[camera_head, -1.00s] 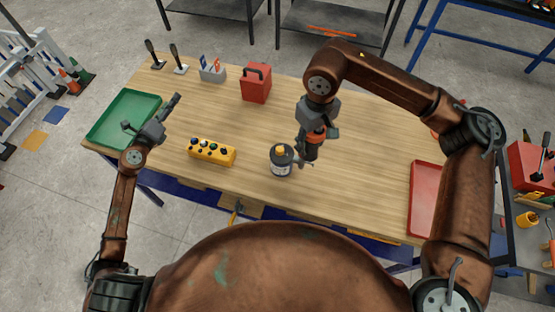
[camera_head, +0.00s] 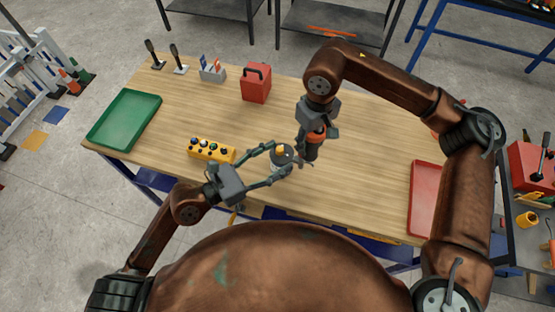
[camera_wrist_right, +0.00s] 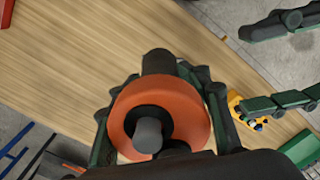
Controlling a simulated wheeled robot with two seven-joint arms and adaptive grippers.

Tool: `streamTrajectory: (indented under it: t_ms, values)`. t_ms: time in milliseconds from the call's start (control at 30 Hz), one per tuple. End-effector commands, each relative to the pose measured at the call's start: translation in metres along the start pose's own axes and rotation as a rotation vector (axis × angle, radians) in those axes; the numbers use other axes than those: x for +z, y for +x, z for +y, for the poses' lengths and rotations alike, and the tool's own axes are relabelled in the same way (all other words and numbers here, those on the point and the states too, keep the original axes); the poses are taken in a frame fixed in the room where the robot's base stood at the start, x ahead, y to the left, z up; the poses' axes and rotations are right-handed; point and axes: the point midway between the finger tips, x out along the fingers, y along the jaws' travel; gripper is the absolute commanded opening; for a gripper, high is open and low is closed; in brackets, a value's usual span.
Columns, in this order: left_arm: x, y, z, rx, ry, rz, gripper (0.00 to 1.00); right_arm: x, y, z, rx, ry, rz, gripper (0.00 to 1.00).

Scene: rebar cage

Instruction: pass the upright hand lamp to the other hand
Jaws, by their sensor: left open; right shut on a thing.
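The hand lamp (camera_head: 316,137) is upright, dark with an orange band, in my right gripper (camera_head: 312,148). In the right wrist view the lamp (camera_wrist_right: 200,115) shows its orange ring and black middle, with the right fingers closed around it. My left gripper (camera_head: 282,160) is open, left of the lamp, its fingers pointing toward it with a gap between. Both left fingers also show at the right of the wrist view, apart from the lamp. Part of the lamp is hidden by the right gripper.
A yellow button box (camera_head: 208,150), red box (camera_head: 256,84), green tray (camera_head: 125,119) and red tray (camera_head: 424,200) are on the wooden table (camera_head: 370,130).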

Motion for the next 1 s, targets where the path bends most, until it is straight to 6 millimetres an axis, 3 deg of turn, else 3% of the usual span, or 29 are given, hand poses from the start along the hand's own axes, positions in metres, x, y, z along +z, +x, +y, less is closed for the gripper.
streamTrajectory:
  t_ms: [100,267,700,1000]
  values:
    - [0.004,0.001,-0.013,-0.018,0.021,-0.005,0.54,0.000,-0.001,0.000,0.000,0.000,0.001,0.09]
    - [0.005,0.015,-0.015,-0.021,0.025,-0.008,0.54,0.000,-0.001,0.000,0.000,0.000,0.001,0.09]
    - [0.006,0.092,-0.016,-0.021,0.022,-0.007,0.54,0.000,-0.001,0.000,0.000,0.000,0.001,0.09]
    - [0.004,0.118,-0.016,-0.020,0.023,-0.004,0.54,0.000,-0.001,0.000,0.000,0.000,0.001,0.09]
